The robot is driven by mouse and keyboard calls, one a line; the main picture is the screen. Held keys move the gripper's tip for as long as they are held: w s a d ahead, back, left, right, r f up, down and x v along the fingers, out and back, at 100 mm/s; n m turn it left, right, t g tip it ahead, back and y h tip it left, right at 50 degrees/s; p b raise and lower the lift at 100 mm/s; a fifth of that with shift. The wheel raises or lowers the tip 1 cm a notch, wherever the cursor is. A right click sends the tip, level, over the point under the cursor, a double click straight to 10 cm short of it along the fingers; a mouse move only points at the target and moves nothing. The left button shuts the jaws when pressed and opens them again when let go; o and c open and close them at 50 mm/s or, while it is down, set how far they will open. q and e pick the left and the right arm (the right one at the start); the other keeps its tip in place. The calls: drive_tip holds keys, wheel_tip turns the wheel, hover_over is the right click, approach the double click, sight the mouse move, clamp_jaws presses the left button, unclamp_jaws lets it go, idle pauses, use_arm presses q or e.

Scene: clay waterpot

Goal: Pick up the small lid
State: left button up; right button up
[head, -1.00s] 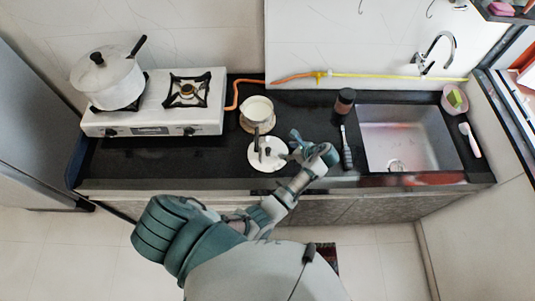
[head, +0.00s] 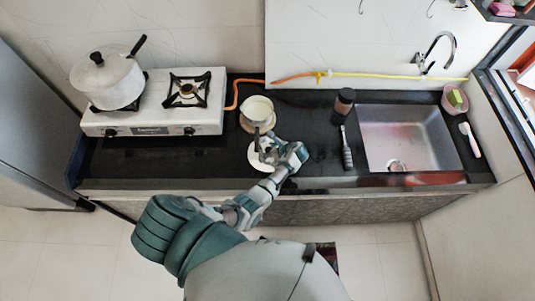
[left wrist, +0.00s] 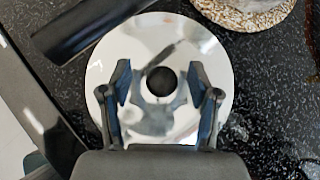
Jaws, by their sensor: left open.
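The small lid (left wrist: 160,35) is a round, shiny, light disc with a black knob (left wrist: 161,81) at its centre. It lies on the dark counter; in the head view the lid (head: 256,163) is partly hidden by my gripper. My left gripper (head: 267,150) is over the lid. In the left wrist view the left gripper (left wrist: 162,88) is open, with one finger on each side of the knob and gaps between them. I cannot tell how high the fingers are above the lid. My right gripper is not in view.
A white pot (head: 257,108) with a dark handle stands on a round mat (left wrist: 245,17) just behind the lid. A stove (head: 150,121) with a large pot is left; a brush (head: 346,150) and sink (head: 405,140) are right.

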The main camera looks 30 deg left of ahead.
use_arm(q)
drive_tip(key=shift+a, duration=0.1)
clamp_jaws()
drive_tip(key=shift+r, duration=0.1)
